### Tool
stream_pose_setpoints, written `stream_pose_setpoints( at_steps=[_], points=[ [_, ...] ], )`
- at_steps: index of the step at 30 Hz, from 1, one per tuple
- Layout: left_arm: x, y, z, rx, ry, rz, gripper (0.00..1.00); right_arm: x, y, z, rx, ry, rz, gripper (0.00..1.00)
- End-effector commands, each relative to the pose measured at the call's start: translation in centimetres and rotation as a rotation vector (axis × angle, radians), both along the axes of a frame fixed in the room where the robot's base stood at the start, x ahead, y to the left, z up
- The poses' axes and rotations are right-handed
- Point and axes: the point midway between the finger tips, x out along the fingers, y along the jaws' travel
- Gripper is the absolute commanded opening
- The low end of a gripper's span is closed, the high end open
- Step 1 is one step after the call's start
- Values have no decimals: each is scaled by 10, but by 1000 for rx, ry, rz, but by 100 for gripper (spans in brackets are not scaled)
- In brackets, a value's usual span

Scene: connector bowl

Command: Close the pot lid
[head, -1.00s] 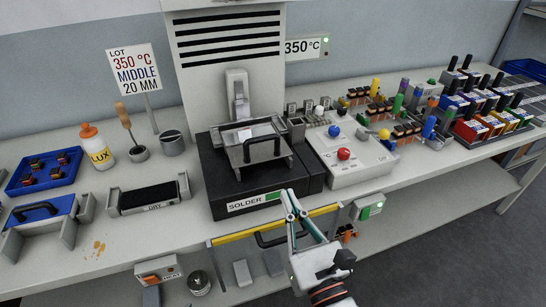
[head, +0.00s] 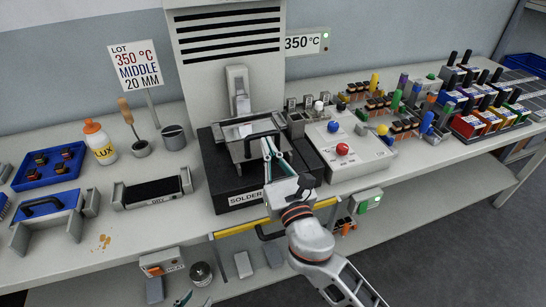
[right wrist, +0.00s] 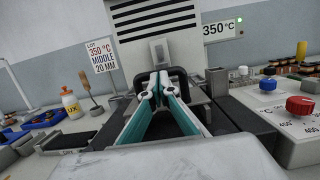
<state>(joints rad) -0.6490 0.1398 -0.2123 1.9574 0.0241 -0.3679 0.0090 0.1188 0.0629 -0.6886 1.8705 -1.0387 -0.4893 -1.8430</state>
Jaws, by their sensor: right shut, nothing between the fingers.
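The solder pot (head: 228,180) is a black block with a SOLDER label, below the vented grey tower. Its grey metal lid with a black bar handle (head: 256,136) is on top; I cannot tell exactly how far it is open. The handle also shows in the right wrist view (right wrist: 178,73), behind my fingertips. My right gripper (head: 268,148) is shut and empty, with its fingertips at or just in front of the handle. Contact is unclear. It also shows in the right wrist view (right wrist: 155,88). Only teal tips of my left gripper (head: 183,299) show at the bottom edge.
A control box (head: 345,155) with red and blue knobs stands right of the pot. A black-topped DRY tray (head: 152,191), flux bottle (head: 99,143) and blue tray (head: 48,168) are on the left. A yellow rail (head: 240,228) runs along the bench front.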

Motion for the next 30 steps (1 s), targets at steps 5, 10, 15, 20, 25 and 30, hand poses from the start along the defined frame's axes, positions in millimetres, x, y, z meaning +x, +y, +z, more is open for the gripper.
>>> stream_pose_setpoints(
  at_steps=[5,10,15,20,25,30],
  points=[
    [0,0,0,0,0,0,34,3,1,1,0,0,0,0],
    [1,0,1,0,-2,1,34,3,1,0,0,0,0,0],
    [2,0,3,-1,-6,0,34,12,4,1,0,-1,-1,0],
    [2,0,4,-2,-8,0,34,45,14,2,-1,-2,-1,0],
    [1,0,-2,-2,-5,0,34,79,26,0,-1,-1,0,0],
    [0,0,-7,-1,-2,0,34,97,31,0,0,0,0,0]
  ],
)
